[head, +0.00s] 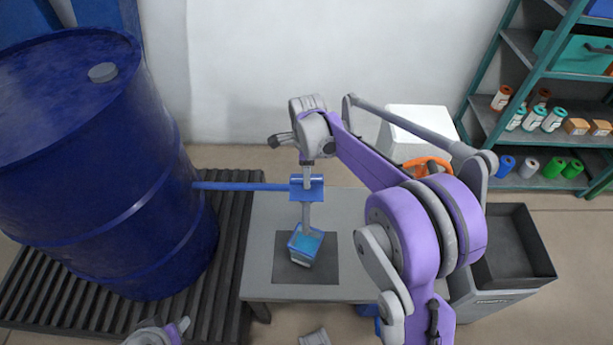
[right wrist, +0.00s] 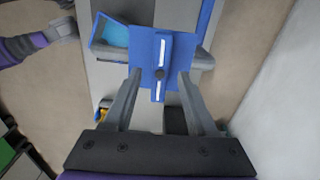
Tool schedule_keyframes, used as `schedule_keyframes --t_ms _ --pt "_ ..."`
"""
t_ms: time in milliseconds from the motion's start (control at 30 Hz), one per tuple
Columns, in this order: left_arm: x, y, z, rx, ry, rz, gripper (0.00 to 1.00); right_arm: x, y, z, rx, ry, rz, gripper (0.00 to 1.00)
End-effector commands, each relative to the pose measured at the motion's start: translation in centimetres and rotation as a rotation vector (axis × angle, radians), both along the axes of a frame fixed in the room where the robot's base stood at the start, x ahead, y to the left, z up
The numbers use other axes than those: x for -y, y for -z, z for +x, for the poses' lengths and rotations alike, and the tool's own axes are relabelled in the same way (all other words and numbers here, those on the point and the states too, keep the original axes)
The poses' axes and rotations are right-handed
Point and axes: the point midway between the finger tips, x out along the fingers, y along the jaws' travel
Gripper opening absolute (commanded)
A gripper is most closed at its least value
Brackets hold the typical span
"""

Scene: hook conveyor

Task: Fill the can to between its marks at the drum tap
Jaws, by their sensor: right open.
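The blue drum (head: 95,170) stands on the left. A blue pipe runs from it to the tap (head: 307,188), which has a blue plate and a grey spout. Below the spout, the small can (head: 303,256) stands on a dark mat (head: 283,268), with blue liquid visible inside. Its marks are too small to read. The can's blue edge also shows in the right wrist view (right wrist: 97,45). My right gripper (right wrist: 161,74) is open, its fingers on either side of the white-striped middle of the tap's blue plate (right wrist: 145,45). I cannot tell contact. My left gripper (head: 180,326) is partly cut off at the bottom.
The drum stands on a dark slatted roller stand (head: 235,240). The grey table (head: 262,225) has bare room around the mat. A dark open bin (head: 515,250) and a white box (head: 415,125) are at right. Green shelves (head: 500,105) hold several small containers.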

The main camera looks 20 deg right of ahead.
Motion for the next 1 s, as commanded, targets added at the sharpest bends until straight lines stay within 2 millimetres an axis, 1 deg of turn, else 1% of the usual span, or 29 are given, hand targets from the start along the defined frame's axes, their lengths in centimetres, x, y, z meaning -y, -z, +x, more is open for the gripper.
schedule_keyframes --t_ms 33,167,433,567,600,667,700,767,1000 --pt "0.00 0.09 0.00 0.000 0.000 0.000 0.50 -0.01 0.53 -0.01 0.000 0.000 0.000 0.57" --pt "0.00 0.14 -0.01 0.000 0.000 0.000 0.50 -0.01 1.17 0.00 0.000 0.000 0.000 0.57" --pt "0.00 0.14 -0.01 0.000 0.000 0.000 0.50 0.00 1.25 -0.01 0.000 0.000 0.000 0.57" --pt "0.00 0.13 0.00 0.000 0.000 0.000 0.50 0.00 1.23 -0.01 0.000 0.000 0.000 0.34" --pt "0.00 0.13 0.00 0.000 0.000 0.000 0.50 0.00 1.23 -0.01 0.000 0.000 0.000 0.27" --pt "0.00 0.13 0.00 0.000 0.000 0.000 0.50 0.00 1.23 -0.01 0.000 0.000 0.000 0.16" --pt "0.00 0.13 0.00 0.000 0.000 0.000 0.50 0.00 1.22 -0.01 0.000 0.000 0.000 0.09" --pt "0.00 0.13 0.00 0.000 0.000 0.000 0.50 0.00 1.22 -0.01 0.000 0.000 0.000 0.00" --pt "0.00 0.13 0.00 0.000 0.000 0.000 0.50 0.01 1.21 -0.01 0.000 -0.002 0.000 0.00"
